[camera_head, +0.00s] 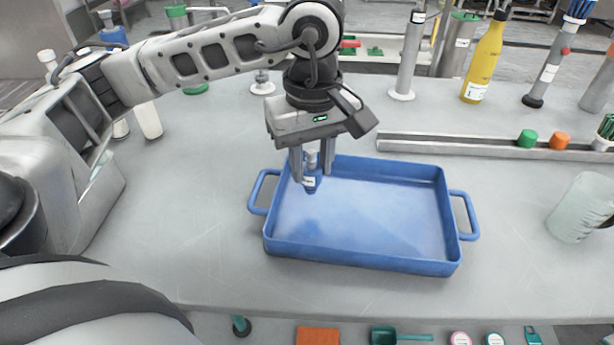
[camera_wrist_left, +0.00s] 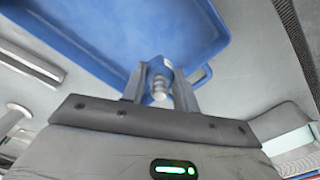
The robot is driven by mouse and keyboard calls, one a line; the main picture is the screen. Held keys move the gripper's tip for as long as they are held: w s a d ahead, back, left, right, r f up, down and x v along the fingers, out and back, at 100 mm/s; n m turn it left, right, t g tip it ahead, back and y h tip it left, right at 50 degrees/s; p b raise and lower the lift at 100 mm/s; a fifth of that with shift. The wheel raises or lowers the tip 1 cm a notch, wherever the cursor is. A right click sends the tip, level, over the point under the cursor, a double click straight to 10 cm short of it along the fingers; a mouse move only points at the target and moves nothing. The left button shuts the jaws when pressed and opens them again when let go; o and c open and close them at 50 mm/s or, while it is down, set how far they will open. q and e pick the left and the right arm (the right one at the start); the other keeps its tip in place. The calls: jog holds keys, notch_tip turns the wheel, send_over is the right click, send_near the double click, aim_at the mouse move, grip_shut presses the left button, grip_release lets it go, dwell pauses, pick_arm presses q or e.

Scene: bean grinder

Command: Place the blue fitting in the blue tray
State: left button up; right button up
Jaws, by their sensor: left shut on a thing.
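The blue tray (camera_head: 370,262), with a handle at each end, lies on the grey table. My left gripper (camera_head: 312,170) reaches down over the tray's left end. Its fingers are shut on the blue fitting (camera_head: 311,182), which has a grey upper part and a white label. The fitting is upright over the tray; I cannot tell whether it touches the tray floor. In the left wrist view the fitting's grey end (camera_wrist_left: 159,88) shows between the fingers, with the blue tray (camera_wrist_left: 120,35) beyond. My right gripper is not in view.
A grey rail (camera_head: 480,147) lies behind the tray, with a green cap (camera_head: 527,138) and an orange cap (camera_head: 560,140) on it. A yellow bottle (camera_head: 485,60) stands at the back and a clear jug (camera_head: 580,208) at the right. The table left of the tray is clear.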

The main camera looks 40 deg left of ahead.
aim_at(307, 181)
pick_arm(q)
jog(key=f, duration=0.1)
jog(key=a+f, duration=0.1)
jog(key=f, duration=0.1)
jog(key=shift+f, duration=0.55)
jog(key=shift+f, duration=0.15)
jog(key=o, duration=0.5)
jog(key=shift+f, duration=0.1)
jog(key=o, duration=0.5)
jog(key=shift+c, duration=0.2)
